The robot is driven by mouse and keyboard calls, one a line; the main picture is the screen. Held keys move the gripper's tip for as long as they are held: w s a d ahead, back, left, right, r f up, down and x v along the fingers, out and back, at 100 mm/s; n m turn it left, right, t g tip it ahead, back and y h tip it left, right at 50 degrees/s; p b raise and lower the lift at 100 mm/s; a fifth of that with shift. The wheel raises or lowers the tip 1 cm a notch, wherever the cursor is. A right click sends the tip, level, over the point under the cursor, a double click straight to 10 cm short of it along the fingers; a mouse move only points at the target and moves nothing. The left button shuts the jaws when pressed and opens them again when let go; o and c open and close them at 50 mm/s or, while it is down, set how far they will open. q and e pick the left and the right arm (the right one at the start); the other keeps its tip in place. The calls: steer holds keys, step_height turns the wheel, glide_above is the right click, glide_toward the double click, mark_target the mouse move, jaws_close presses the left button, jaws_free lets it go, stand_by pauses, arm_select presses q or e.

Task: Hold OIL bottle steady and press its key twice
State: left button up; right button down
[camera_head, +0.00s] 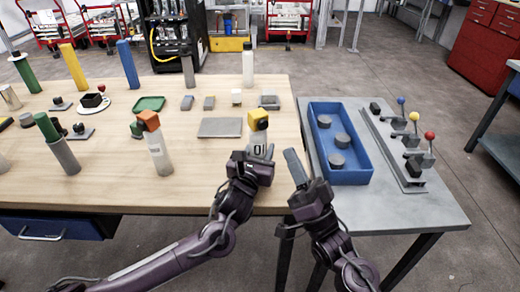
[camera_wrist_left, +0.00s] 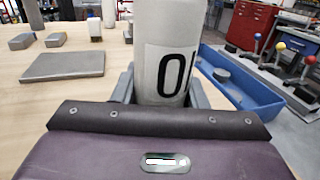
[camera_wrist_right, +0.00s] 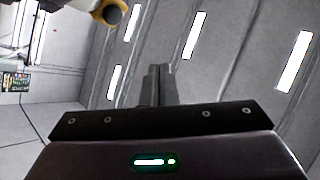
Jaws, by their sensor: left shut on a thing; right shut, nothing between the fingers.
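The OIL bottle (camera_head: 256,139) is white with a yellow cap (camera_head: 257,118) and stands upright near the table's front right. Its dark lettering shows in the left wrist view (camera_wrist_left: 168,65). My left gripper (camera_head: 260,155) is shut around the bottle's body, with a finger on each side. My right gripper (camera_head: 291,155) is shut and empty, its fingers pointing up, to the right of the bottle and apart from it. In the right wrist view the yellow cap, with a dark round end (camera_wrist_right: 115,13), shows at the upper left, clear of the shut fingers. The bottle's base is hidden.
A bottle with an orange cap (camera_head: 156,150) stands to the left on the wooden table. A grey plate (camera_head: 220,127) lies behind left. A blue tray (camera_head: 363,177) with grey discs and a lever panel (camera_head: 398,150) are on the grey table to the right.

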steer(key=w+a, duration=0.4)
steer(key=w, duration=0.3)
steer(key=shift+w, duration=0.25)
steer(key=shift+w, duration=0.15)
stand_by(2.0)
steer(key=shift+w+a, duration=0.15)
steer(key=shift+w, duration=0.1)
steer(key=shift+s, duration=0.1)
steer(key=shift+s+d, duration=0.2)
steer(key=shift+s, duration=0.1)
steer(key=shift+s+f, duration=0.1)
stand_by(0.3)
steer(key=shift+s+d, duration=0.45)
steer(key=shift+s, duration=0.4)
steer(key=shift+s+d, duration=0.5)
steer(key=shift+s, duration=0.35)
steer(key=shift+s+d, duration=0.45)
steer(key=shift+s, duration=0.4)
stand_by(0.6)
